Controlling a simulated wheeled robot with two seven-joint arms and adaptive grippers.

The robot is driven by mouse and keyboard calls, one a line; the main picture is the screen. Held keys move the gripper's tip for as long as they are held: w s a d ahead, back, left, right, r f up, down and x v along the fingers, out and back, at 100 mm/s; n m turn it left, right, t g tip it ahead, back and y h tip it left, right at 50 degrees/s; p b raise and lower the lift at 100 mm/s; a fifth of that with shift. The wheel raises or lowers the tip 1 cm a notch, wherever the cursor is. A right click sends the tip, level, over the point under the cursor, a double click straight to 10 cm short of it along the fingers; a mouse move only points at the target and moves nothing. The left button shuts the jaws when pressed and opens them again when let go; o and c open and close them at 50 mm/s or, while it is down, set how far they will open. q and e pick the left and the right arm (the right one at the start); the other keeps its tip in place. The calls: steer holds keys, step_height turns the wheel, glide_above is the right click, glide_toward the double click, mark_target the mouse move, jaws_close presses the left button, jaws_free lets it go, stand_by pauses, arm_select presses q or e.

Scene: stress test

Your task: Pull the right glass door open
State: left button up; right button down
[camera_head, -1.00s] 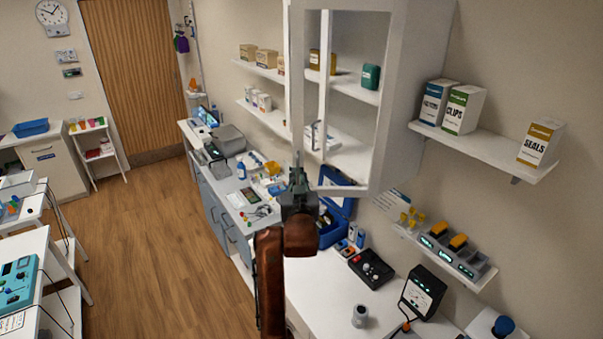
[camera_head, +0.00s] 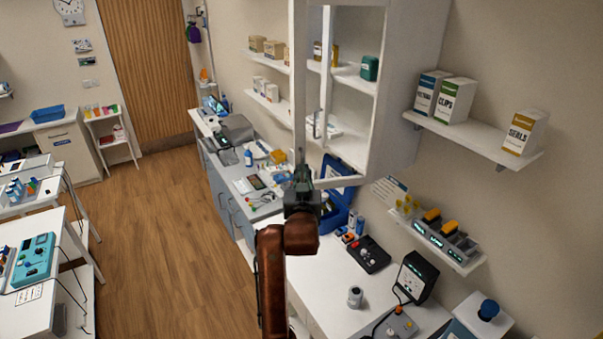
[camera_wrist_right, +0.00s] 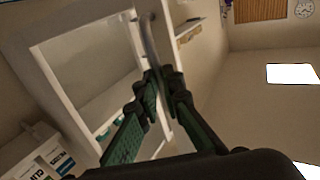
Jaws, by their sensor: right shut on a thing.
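The right glass door (camera_head: 299,80) is a tall white-framed pane on the white wall cabinet (camera_head: 412,75). Its free edge appears to stand out from the cabinet's inner post, so it looks partly open. My right gripper (camera_head: 301,170) is at the lower part of that edge. In the right wrist view, the gripper (camera_wrist_right: 157,80) is shut on a curved grey handle (camera_wrist_right: 149,38), with the door's white frame (camera_wrist_right: 62,100) to the left. The fingers hide the handle's lower part. My left gripper is out of view.
A white counter (camera_head: 325,290) lies below, with a blue case (camera_head: 338,215), a black meter (camera_head: 412,278) and small items. A shelf with boxes (camera_head: 457,100) is right of the cabinet. The wooden floor (camera_head: 165,240) at the left is clear.

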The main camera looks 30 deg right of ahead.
steer(key=c, duration=2.1)
jaws_free()
steer(key=shift+s+d, duration=0.3)
steer(key=shift+d, duration=0.3)
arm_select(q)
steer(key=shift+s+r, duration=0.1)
arm_select(e)
steer(key=shift+w+a, duration=0.1)
steer(key=shift+a, duration=0.1)
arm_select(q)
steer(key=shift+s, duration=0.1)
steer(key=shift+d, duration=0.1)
arm_select(e)
step_height(320, 180, up, 10)
